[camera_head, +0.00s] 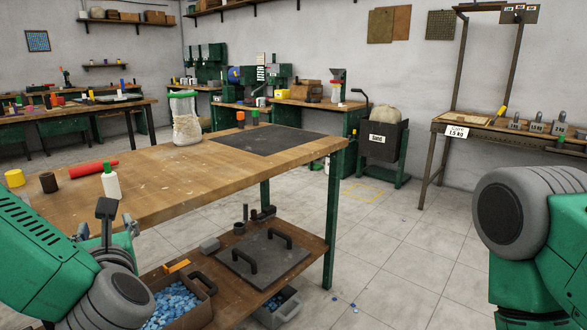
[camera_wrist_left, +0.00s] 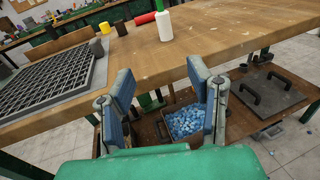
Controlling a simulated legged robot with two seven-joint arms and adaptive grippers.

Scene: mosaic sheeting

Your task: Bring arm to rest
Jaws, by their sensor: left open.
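My left gripper (camera_head: 116,222) is at the lower left in the head view, beside the front edge of the wooden workbench (camera_head: 200,185). In the left wrist view the left gripper (camera_wrist_left: 160,78) has its two fingers spread apart, with nothing between them. Past the fingers, the bin of blue chips (camera_wrist_left: 186,121) shows lower down on the shelf. My right arm shows only as a grey and green link at the right edge of the head view; its gripper is outside the picture.
A white bottle (camera_head: 110,182) and a red cylinder (camera_head: 93,169) are on the bench near the left gripper. A grid tray (camera_wrist_left: 50,88) lies at left in the wrist view. Tiled floor is open to the right.

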